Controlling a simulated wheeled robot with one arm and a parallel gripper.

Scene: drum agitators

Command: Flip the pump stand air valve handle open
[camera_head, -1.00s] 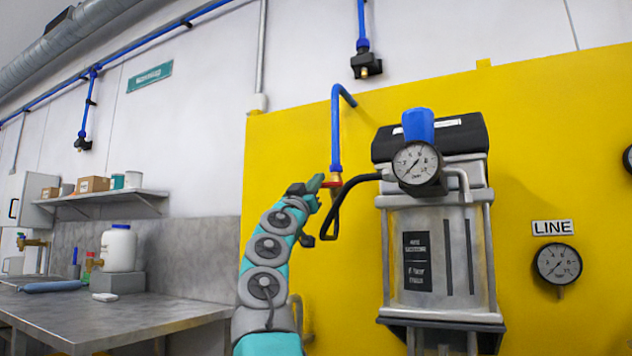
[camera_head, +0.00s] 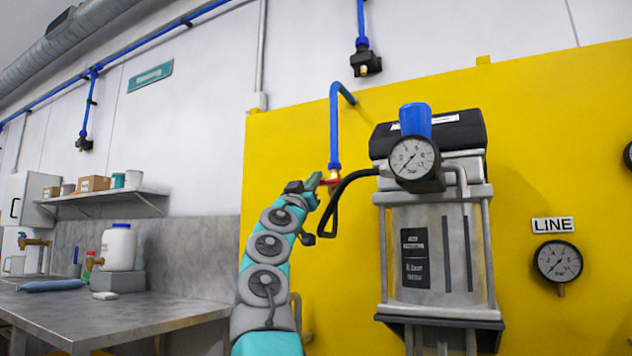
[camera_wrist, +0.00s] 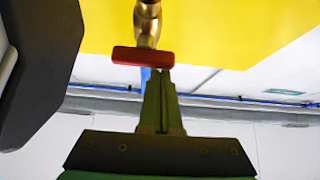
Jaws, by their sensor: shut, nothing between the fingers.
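The air valve (camera_wrist: 147,22) is a brass fitting at the top of the wrist view. Its red handle (camera_wrist: 143,56) lies crosswise to the brass body there. In the head view the red handle (camera_head: 331,181) is small, at the lower end of the blue drop pipe (camera_head: 335,130). My gripper (camera_wrist: 160,72) is shut and empty, its green fingertips right at the handle's lower edge in the wrist view. I cannot tell whether they touch it. In the head view my gripper (camera_head: 314,181) is just left of the handle.
The pump stand (camera_head: 436,245) with its gauge (camera_head: 413,160) stands right of the valve, and a black hose (camera_head: 350,180) loops between them. The yellow panel (camera_head: 540,150) is behind. A bench (camera_head: 120,315) with a jug is at left.

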